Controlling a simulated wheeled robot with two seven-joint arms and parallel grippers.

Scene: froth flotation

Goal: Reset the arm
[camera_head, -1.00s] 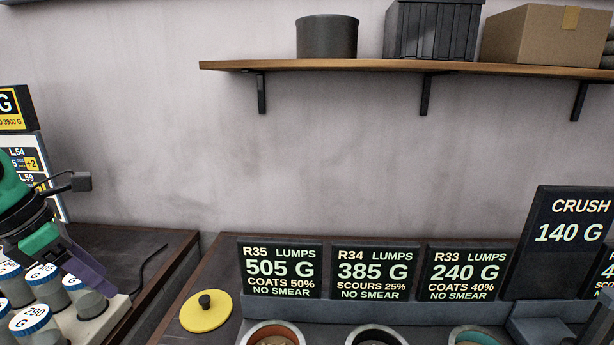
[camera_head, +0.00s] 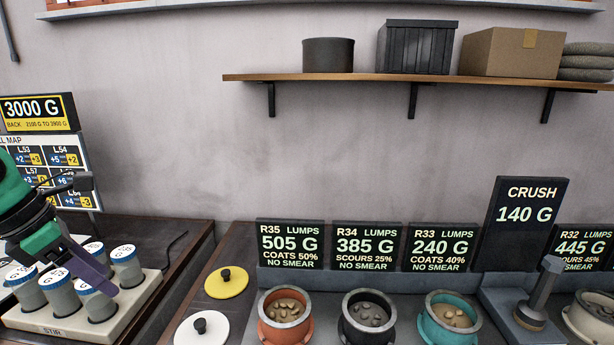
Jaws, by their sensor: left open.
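My left gripper (camera_head: 92,268) comes in from the left edge, green and black with purple fingers. It is open, and its fingers are over the pale rack (camera_head: 135,306) of capped jars. One finger shows in front of a jar (camera_head: 98,303); I cannot tell whether it touches. Nothing shows held between the fingers. My right gripper is not in view.
An orange pot (camera_head: 264,331), a black pot (camera_head: 347,333) and a teal pot (camera_head: 426,325) hold lumps under dark signs. A yellow lid (camera_head: 236,288) and a white lid (camera_head: 184,333) lie beside them. A crusher (camera_head: 540,290) stands right. A wooden shelf (camera_head: 330,80) hangs above.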

